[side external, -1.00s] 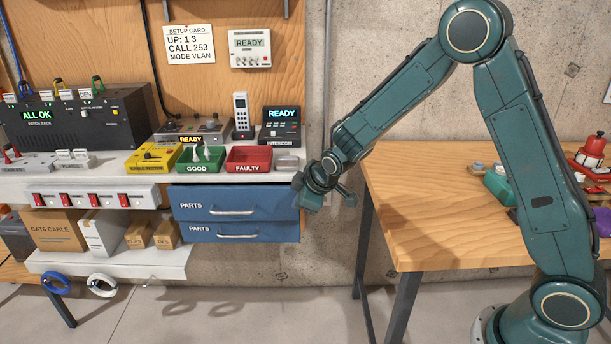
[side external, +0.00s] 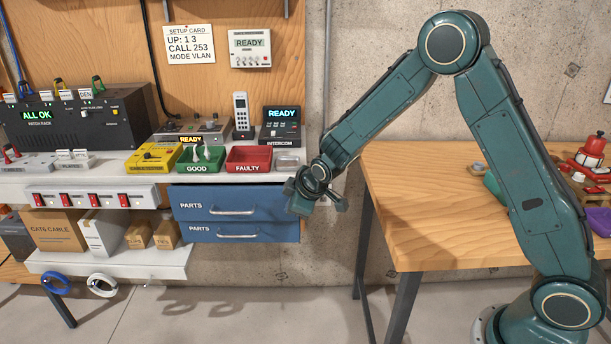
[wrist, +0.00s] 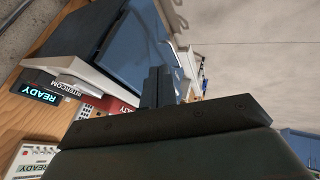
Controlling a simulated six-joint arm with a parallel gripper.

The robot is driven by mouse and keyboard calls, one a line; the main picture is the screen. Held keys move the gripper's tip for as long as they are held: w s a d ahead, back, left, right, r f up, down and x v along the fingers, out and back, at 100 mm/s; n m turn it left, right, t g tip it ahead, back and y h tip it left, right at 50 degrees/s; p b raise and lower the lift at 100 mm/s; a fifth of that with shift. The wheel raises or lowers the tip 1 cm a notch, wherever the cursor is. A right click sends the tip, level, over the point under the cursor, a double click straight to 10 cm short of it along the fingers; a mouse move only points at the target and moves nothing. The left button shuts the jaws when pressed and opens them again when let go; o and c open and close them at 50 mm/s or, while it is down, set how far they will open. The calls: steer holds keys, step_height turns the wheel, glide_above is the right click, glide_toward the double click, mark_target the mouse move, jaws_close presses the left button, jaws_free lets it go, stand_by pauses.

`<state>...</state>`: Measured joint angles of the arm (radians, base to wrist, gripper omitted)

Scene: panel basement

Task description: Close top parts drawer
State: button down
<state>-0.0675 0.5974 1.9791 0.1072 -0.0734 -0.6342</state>
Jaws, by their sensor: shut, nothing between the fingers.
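The blue top parts drawer (side external: 200,207) is under the bench top, with a silver bar handle (side external: 232,211). Its front seems to jut out a little past the lower parts drawer (side external: 200,234); how far I cannot tell. My gripper (side external: 300,202) is shut and empty at the right end of the drawer fronts, overlapping that end in the side view. Contact cannot be made out. In the wrist view, my shut fingers (wrist: 158,86) point toward blue drawer surfaces (wrist: 135,48), which are partly hidden behind them.
Green (side external: 201,160) and red (side external: 249,160) trays and an intercom (side external: 281,125) stand on the bench above. A wooden table (side external: 420,215) is at the right. Boxes (side external: 60,231) sit on a low shelf at the left. The floor before the drawers is clear.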

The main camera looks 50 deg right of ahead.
mark_target(284, 199)
steer(key=shift+w+d+f, duration=0.55)
steer(key=shift+w+f, duration=0.45)
steer(key=shift+w, duration=0.2)
steer(key=shift+w+d+f, duration=0.6)
steer(key=shift+w+f, duration=0.4)
steer(key=shift+w, duration=0.25)
steer(key=shift+w+d+f, duration=0.55)
steer(key=shift+w+f, duration=0.45)
steer(key=shift+w, duration=0.2)
steer(key=shift+w+d, duration=1)
steer(key=shift+d, duration=0.1)
